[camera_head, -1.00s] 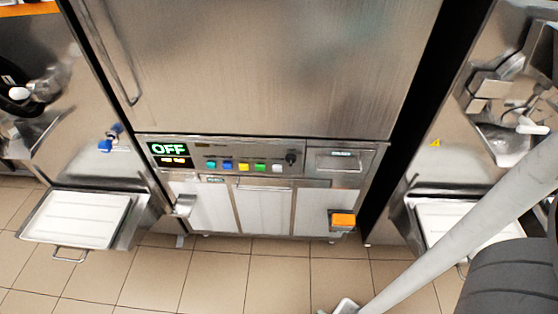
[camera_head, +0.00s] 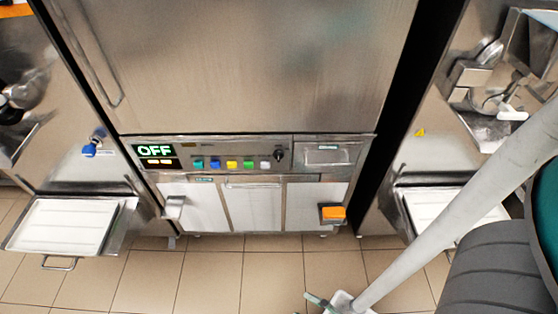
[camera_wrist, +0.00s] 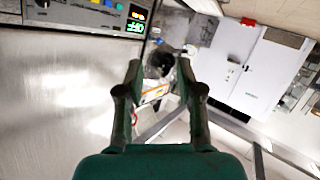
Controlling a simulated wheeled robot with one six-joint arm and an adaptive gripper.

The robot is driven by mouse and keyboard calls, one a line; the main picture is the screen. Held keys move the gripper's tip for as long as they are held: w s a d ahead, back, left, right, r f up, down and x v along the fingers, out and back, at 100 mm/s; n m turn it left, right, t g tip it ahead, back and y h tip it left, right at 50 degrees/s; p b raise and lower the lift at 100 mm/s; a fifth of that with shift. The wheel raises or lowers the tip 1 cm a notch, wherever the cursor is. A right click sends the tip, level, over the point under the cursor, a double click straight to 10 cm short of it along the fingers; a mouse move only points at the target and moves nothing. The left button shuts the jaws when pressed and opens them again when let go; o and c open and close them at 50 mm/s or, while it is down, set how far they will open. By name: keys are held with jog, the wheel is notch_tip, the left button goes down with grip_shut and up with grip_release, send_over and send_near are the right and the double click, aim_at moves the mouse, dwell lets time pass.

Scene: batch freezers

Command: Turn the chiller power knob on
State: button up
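The chiller (camera_head: 240,70) is a tall steel cabinet in the middle of the head view. Its control panel has a lit display (camera_head: 155,152) reading OFF and a dark round power knob (camera_head: 279,154) to the right of a row of coloured buttons. The wrist view shows the panel upside down at the top left, with the OFF display (camera_wrist: 136,20) and what seems to be the knob (camera_wrist: 42,3) at the top edge. My gripper (camera_wrist: 159,75) has its two green fingers apart with nothing between them. It is away from the knob. The fingertips are not clear in the head view.
An orange block (camera_head: 333,213) sits on a bracket below the panel. Steel machines flank the chiller, with a white-lined tray (camera_head: 62,224) at the left and another (camera_head: 430,207) at the right. The tiled floor (camera_head: 210,280) in front is mostly clear.

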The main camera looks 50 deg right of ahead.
jog(key=w+d+f+n+h, duration=0.2)
jog(key=w+d+f+n, duration=0.1)
jog(key=w+f+n, duration=0.4)
jog(key=n+g+h, duration=0.4)
jog(key=n+h, duration=0.8)
jog(key=n, duration=0.3)
send_near(279, 159)
jog(key=shift+t, duration=0.3)
jog(key=x, duration=0.9)
jog(key=shift+s+f, duration=0.1)
grip_shut()
